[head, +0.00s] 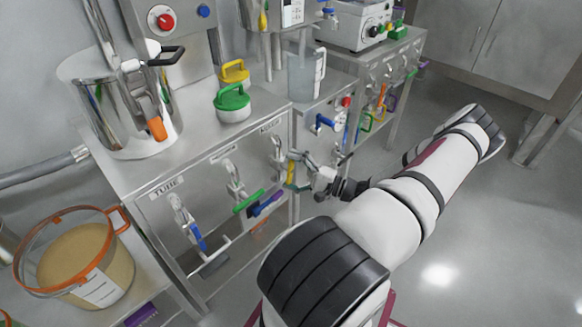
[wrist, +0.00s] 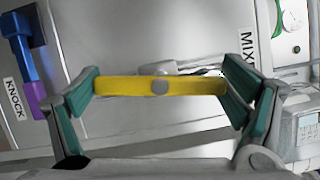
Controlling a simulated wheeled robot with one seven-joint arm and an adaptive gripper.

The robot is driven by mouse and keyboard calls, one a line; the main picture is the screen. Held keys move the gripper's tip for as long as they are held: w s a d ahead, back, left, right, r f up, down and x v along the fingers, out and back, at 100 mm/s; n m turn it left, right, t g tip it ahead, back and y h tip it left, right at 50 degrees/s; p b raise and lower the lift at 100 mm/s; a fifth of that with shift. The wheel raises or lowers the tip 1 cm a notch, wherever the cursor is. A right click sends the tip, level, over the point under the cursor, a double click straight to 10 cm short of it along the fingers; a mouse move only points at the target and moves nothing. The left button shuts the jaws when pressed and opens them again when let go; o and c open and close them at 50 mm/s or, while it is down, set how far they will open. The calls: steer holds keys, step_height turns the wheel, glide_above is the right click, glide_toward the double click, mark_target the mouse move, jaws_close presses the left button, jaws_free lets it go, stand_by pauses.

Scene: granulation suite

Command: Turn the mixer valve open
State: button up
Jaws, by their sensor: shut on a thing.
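The mixer valve has a yellow handle (head: 291,172) on the cabinet front, below the rightmost label of the near row. In the wrist view the yellow handle (wrist: 125,87) lies across the picture with a grey round pin at its middle. My gripper (head: 298,173) is at this handle. In the wrist view my gripper (wrist: 160,92) has its two green pads at opposite ends of the handle, shut on it. A label (wrist: 249,48) starting "MIX" shows to the right of it, partly cut off by the finger. The valve body behind the handle is mostly hidden.
Other valves with green (head: 248,201) and blue (head: 197,237) handles sit left along the same front.

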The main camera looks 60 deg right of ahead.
steer(key=shift+n+g+p, duration=0.4)
steer(key=shift+n+p, duration=0.1)
steer(key=shift+n, duration=0.6)
steer(key=o, duration=0.9)
steer(key=shift+s, duration=0.1)
steer(key=s, duration=0.4)
steer(key=s+d, duration=0.1)
steer(key=s, duration=0.2)
steer(key=s+d, duration=0.1)
steer(key=s, duration=0.3)
steer(key=shift+s, duration=0.35)
